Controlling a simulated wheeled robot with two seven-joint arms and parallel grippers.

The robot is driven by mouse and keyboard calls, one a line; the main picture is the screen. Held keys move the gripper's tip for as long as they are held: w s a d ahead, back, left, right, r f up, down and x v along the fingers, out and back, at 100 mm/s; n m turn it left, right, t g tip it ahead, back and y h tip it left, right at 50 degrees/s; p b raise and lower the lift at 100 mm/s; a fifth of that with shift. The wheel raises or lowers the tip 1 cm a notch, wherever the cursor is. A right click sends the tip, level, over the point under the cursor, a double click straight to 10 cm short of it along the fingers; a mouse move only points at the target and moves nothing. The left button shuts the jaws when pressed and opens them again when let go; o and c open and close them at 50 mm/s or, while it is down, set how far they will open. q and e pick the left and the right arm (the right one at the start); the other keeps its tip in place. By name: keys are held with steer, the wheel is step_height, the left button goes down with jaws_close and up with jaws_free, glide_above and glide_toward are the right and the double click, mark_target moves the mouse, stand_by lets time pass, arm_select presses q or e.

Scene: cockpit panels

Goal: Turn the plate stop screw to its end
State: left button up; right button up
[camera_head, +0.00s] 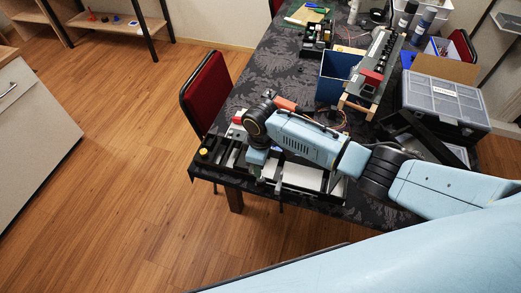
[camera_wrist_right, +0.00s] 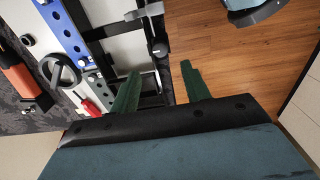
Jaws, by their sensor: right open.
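A dark-framed device with rails and white plates (camera_head: 305,176) sits at the near edge of the patterned table. My right arm reaches over it from the right and hides part of it. In the right wrist view my right gripper (camera_wrist_right: 159,67) has two green fingers spread apart, with nothing held between them. A small grey metal knob-like part (camera_wrist_right: 160,48) on a dark rod lies just beyond the fingertips, apart from them. I cannot tell for sure whether it is the plate stop screw. My left gripper is not in view.
In the wrist view a blue rail (camera_wrist_right: 66,32), a black handwheel (camera_wrist_right: 60,72) and a red lever (camera_wrist_right: 91,107) lie left of the fingers. A red chair (camera_head: 207,92) stands beside the table. A blue bin (camera_head: 338,75) and a grey organiser case (camera_head: 445,101) stand farther back.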

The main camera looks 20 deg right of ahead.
step_height(320, 180, up, 5)
steer(key=shift+r, duration=0.1)
stand_by(0.6)
